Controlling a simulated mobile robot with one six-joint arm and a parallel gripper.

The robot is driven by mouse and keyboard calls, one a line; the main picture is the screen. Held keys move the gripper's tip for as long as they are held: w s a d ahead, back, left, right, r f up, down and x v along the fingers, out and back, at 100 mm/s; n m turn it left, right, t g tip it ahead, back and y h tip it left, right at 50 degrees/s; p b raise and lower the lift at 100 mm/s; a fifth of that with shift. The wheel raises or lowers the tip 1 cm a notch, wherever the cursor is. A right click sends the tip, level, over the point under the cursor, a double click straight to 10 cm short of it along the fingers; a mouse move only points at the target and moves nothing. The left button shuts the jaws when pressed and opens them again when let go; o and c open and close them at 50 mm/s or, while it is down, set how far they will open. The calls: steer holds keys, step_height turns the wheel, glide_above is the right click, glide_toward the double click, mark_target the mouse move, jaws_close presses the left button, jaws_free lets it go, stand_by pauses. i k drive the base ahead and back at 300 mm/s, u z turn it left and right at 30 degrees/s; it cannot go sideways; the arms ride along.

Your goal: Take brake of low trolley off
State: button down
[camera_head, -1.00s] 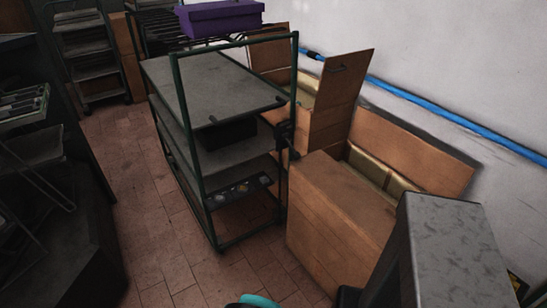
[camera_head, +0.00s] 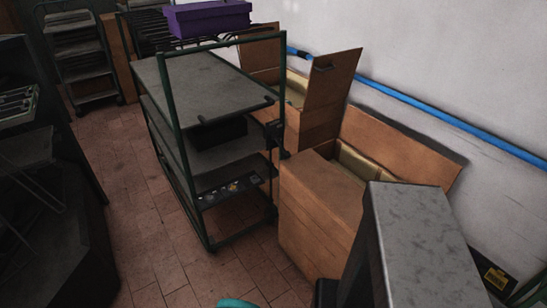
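A trolley with a dark green tube frame and grey shelves (camera_head: 200,80) stands in the middle of the view; I cannot tell for sure that it is the low trolley. A dark fitting (camera_head: 276,131) sits on its right-hand post. Its lower front bar is near the floor, and I cannot make out a brake there. My gripper is not in view. Only a small teal-capped part, probably of my arm, shows at the bottom edge, well in front of the trolley.
Open cardboard boxes (camera_head: 308,205) stand right of the trolley along the wall with a blue pipe (camera_head: 430,112). A grey block-like thing (camera_head: 425,245) is at the lower right. A purple box (camera_head: 208,20) is behind. Dark shelving stands left; tiled floor (camera_head: 135,200) between is free.

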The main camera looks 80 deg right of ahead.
mark_target(286, 155)
steer(key=u, duration=0.05)
steer(key=k, duration=1.4)
steer(key=z, duration=0.6)
steer(key=i, duration=1)
steer(key=u, duration=0.05)
